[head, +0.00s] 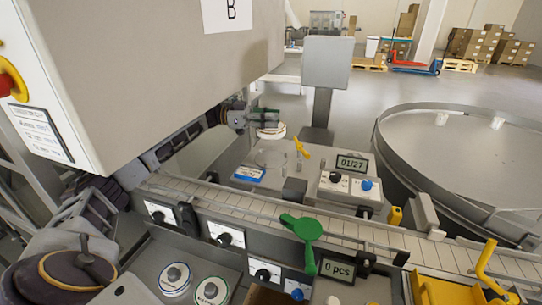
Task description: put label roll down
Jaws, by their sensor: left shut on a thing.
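My left arm reaches in from the left, under the large grey machine housing marked "B". My left gripper (258,118) is at the back of the grey machine top, shut on the label roll (270,132). The roll looks like a small white disc, just under the fingertips. It is small and partly covered by the fingers, and I cannot tell whether it touches the surface beneath. My right gripper is not in view.
A conveyor (210,196) crosses in front. Control boxes with displays "01/27" (351,163) and "0 pcs" (339,271) stand nearby, with a yellow lever (301,148) and a green handle (304,229). A large round table (450,160) fills the right. Pallets with boxes are far behind.

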